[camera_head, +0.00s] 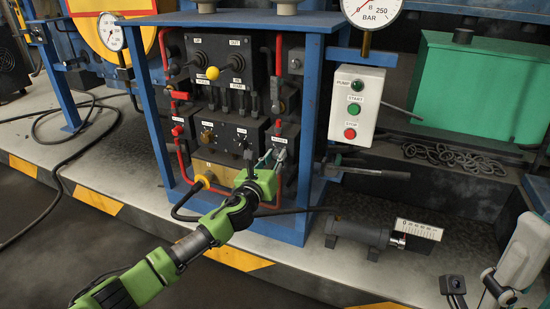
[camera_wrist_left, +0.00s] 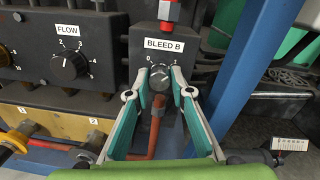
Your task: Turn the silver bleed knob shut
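The silver bleed knob (camera_wrist_left: 160,77) sits below the label "BLEED B" (camera_wrist_left: 166,44) on a dark grey block. Scale marks show around it, with a 0 at its upper left; its exact pointing is hard to read. My left gripper (camera_wrist_left: 162,73) has its two teal and white fingers on either side of the knob, very close to it. The fingertips stand apart; firm contact does not show. In the head view my left gripper (camera_head: 267,163) reaches the lower right of the panel and hides the knob. Part of my right gripper (camera_head: 508,272) shows at the lower right edge.
A black FLOW knob (camera_wrist_left: 69,67) is left of the bleed block. A red pipe (camera_wrist_left: 154,128) runs below the knob, between my fingers. A blue frame post (camera_wrist_left: 250,65) stands close on the right. A pump START/STOP box (camera_head: 356,104) hangs right of the frame.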

